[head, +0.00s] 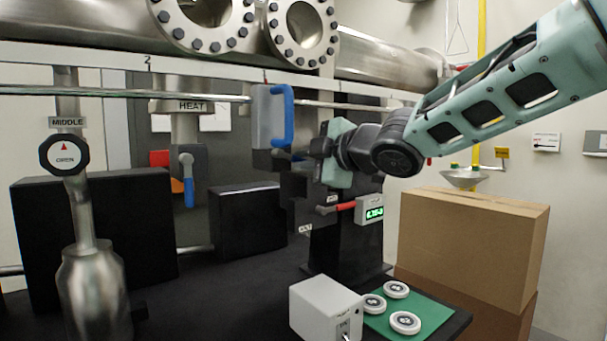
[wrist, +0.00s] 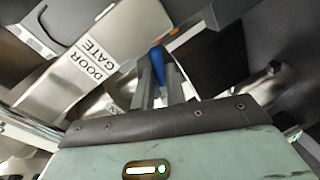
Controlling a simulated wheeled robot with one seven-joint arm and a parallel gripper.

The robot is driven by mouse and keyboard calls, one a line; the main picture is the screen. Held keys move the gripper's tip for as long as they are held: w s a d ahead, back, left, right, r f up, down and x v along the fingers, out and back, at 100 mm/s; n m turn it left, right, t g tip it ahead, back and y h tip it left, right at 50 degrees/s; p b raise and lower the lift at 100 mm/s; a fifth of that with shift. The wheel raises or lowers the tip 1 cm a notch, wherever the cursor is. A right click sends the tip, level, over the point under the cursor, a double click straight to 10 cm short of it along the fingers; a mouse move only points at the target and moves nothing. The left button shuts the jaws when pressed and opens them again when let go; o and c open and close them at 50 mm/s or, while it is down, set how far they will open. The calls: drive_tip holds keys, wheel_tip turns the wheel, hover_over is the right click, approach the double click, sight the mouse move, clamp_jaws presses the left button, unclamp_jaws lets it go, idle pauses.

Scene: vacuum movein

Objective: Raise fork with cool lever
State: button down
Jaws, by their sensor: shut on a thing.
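My gripper (head: 282,155) reaches in from the right in the head view, its fingers beside the lower end of a blue handle (head: 289,115) on a grey block. In the wrist view my gripper (wrist: 158,92) is shut on a blue lever (wrist: 157,58), whose tip shows between the fingers. I cannot tell whether this is the blue handle seen in the head view. A small label starting with "CO" (head: 305,229) is partly hidden below the gripper. A red lever (head: 342,207) lies below my wrist. I cannot make out a fork for certain.
A blue-tipped lever (head: 188,190) hangs under the HEAT label (head: 192,106). A steel rail (head: 130,94) runs behind. A digital display (head: 369,210), a white switch box (head: 325,308) and cardboard boxes (head: 470,235) stand at right. A DOOR GATE plate (wrist: 95,60) is near the fingers.

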wheel_tip(320, 180, up, 2)
drive_tip(key=n+h+b, duration=0.1)
drive_tip(key=n+b, duration=0.1)
drive_tip(key=n, duration=0.2)
drive_tip(key=shift+t, duration=0.4)
drive_tip(key=shift+r, duration=0.2)
drive_tip(key=c, duration=1.4)
unclamp_jaws()
drive_tip(key=shift+c, duration=0.2)
drive_tip(key=shift+s+d+f, duration=0.1)
drive_tip(key=p+v, duration=0.6)
drive_tip(key=v, duration=1.1)
drive_tip(key=shift+s+p, duration=0.15)
drive_tip(key=shift+p, duration=0.15)
